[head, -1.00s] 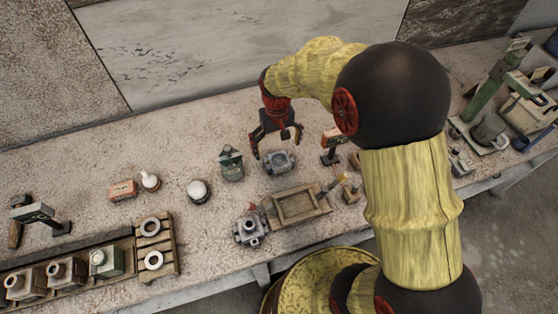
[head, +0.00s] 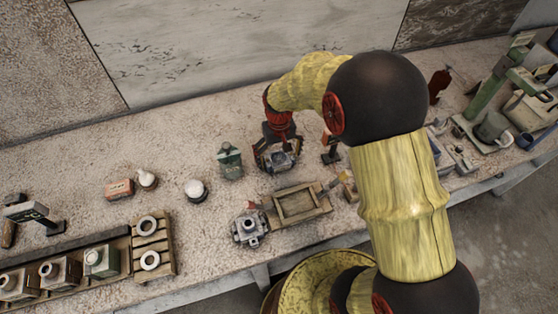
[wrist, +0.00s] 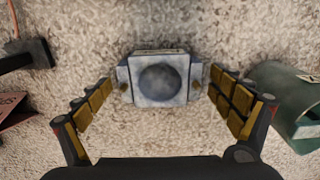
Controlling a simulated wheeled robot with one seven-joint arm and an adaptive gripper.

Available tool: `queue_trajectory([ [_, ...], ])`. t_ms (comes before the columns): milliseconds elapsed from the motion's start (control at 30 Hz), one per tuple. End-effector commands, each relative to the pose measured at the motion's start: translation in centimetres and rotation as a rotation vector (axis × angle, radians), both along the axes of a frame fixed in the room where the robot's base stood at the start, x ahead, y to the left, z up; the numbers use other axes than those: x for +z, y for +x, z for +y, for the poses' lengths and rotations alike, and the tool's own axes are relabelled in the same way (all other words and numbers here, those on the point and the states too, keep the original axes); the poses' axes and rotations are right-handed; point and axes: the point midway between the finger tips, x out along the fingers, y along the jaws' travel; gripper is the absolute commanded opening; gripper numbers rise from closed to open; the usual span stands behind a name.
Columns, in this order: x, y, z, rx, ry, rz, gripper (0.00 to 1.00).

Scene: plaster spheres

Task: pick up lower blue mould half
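The lower blue mould half (head: 281,160) is a pale blue-grey block with a round dark hollow in its top and a lug on each side. It lies on the bench, and in the wrist view (wrist: 160,78) it sits between the fingers. My gripper (head: 277,160) is open around it, one padded finger to each side. In the wrist view my gripper (wrist: 163,92) shows clear gaps between the pads and the block. In the head view the gripper partly hides the block.
A green mould (head: 230,160) stands close to the left of my gripper. A dark stand with a red-orange top (head: 331,150) is close to the right. A wooden tray (head: 322,204) and a grey mould (head: 249,229) are nearer the bench's front edge.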

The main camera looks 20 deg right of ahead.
Motion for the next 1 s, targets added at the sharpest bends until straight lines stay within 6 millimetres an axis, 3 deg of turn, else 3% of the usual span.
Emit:
queue_trajectory([
  [800,0.02,0.01,0.00,0.000,0.000,0.000,0.44],
  [1000,0.04,0.01,0.00,0.000,0.000,0.000,0.44],
])
